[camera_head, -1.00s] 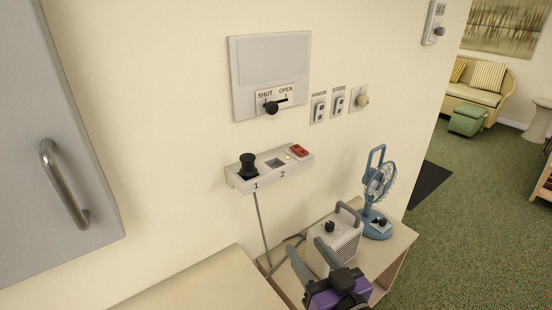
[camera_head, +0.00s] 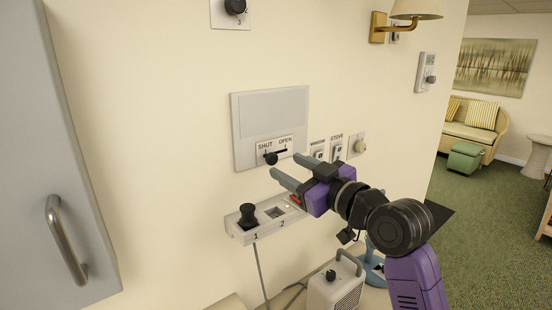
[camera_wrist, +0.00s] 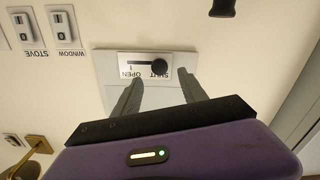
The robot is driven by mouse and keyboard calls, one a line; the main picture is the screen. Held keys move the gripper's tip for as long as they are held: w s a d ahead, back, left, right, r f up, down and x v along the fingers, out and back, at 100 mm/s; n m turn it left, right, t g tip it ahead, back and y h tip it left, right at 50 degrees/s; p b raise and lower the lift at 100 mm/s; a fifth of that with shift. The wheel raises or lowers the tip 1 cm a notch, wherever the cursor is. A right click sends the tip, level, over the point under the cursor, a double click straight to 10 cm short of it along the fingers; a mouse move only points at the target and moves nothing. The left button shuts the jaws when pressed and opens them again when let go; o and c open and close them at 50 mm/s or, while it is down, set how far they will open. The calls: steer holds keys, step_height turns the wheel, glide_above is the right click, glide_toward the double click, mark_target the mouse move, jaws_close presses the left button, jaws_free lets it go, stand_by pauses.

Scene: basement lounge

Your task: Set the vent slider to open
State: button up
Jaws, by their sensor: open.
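The vent panel (camera_head: 236,135) is a pale grey plate on the wall with a slot labelled SHUT at left and OPEN at right. Its black slider knob (camera_head: 271,158) sits at the SHUT end. In the upside-down wrist view the knob (camera_wrist: 158,67) shows between my fingertips, by the SHUT label. My gripper (camera_head: 285,163) is open and empty, its two grey fingers pointing at the wall just below and right of the knob. I cannot tell how far the fingertips are from the panel.
A control shelf (camera_head: 240,237) with a black knob juts out below the panel. Window and stove switches (camera_head: 337,150) are at right. A grey cabinet door with a metal handle (camera_head: 66,240) stands at left. A heater (camera_head: 335,290) is below.

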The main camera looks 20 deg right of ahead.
mark_target(273, 159)
steer(key=p+x, duration=0.1)
steer(key=x, duration=0.4)
steer(key=shift+w+a, duration=0.1)
steer(key=shift+w, duration=0.2)
steer(key=shift+c, duration=0.4)
jaws_close()
steer(key=shift+f, duration=0.1)
stand_by(0.7)
